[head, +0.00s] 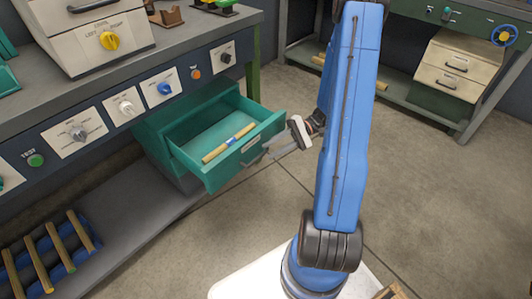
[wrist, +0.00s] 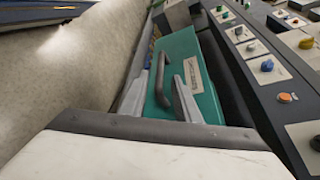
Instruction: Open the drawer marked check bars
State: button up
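My gripper (head: 272,150) is at the drawer front in the head view. In the wrist view my gripper (wrist: 170,82) has its grey fingers apart, one on each side of the handle, with green showing between the handle and the right finger. Contact with the handle cannot be told.
The bench panel (head: 115,115) carries knobs and buttons above the drawer. A lower shelf (head: 130,215) holds a rack of wooden bars (head: 45,255). A second bench (head: 435,105) with a cream drawer unit (head: 455,70) stands at the back right. The floor (head: 430,200) between is clear.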

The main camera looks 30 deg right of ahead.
jog(key=v, duration=1.3)
jog(key=shift+d, duration=0.35)
jog(key=shift+a+r, duration=0.1)
jog(key=shift+r, duration=0.05)
jog(key=s+a+r+n+g+h, duration=0.4)
jog(key=a+r+h, duration=0.4)
jog(key=a+r, duration=0.55)
jog(key=s+a+r+n+t+h, duration=0.1)
jog(key=s+a+r+t+h, duration=0.2)
jog(key=s, duration=0.4)
jog(key=s+a+r+n+t+h, duration=0.1)
jog(key=s+a+r+t+h, duration=0.3)
jog(key=s+a+r+t, duration=0.1)
jog(key=shift+s+a+r+n+t+h, duration=0.3)
jog(key=shift+s+a+r, duration=0.25)
jog(key=shift+s, duration=0.4)
